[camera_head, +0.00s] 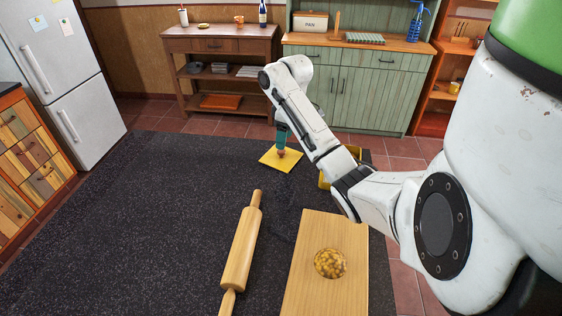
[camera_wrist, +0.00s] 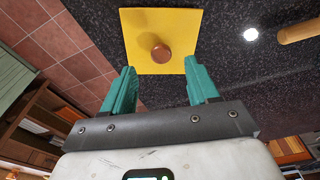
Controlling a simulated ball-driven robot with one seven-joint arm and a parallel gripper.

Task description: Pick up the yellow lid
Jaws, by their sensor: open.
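The yellow lid (camera_head: 272,163) is a flat square with a round brown knob, lying on the dark countertop near its far edge. In the wrist view the lid (camera_wrist: 181,22) shows at the top, with its knob (camera_wrist: 161,53) just beyond my fingertips. My gripper (camera_wrist: 162,80) has two green fingers, spread apart with nothing between them. In the head view my gripper (camera_head: 281,150) is over the lid, by the knob, partly hidden by my wrist. A yellow container (camera_head: 323,181) beside my arm is mostly hidden by it.
A rolling pin (camera_head: 241,245) and a wooden board (camera_head: 326,284) with a round patch of small yellow-brown pieces (camera_head: 330,263) lie on the dark countertop (camera_head: 150,230). The countertop's left part is clear. A fridge (camera_head: 62,75) and cabinets (camera_head: 362,85) stand beyond.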

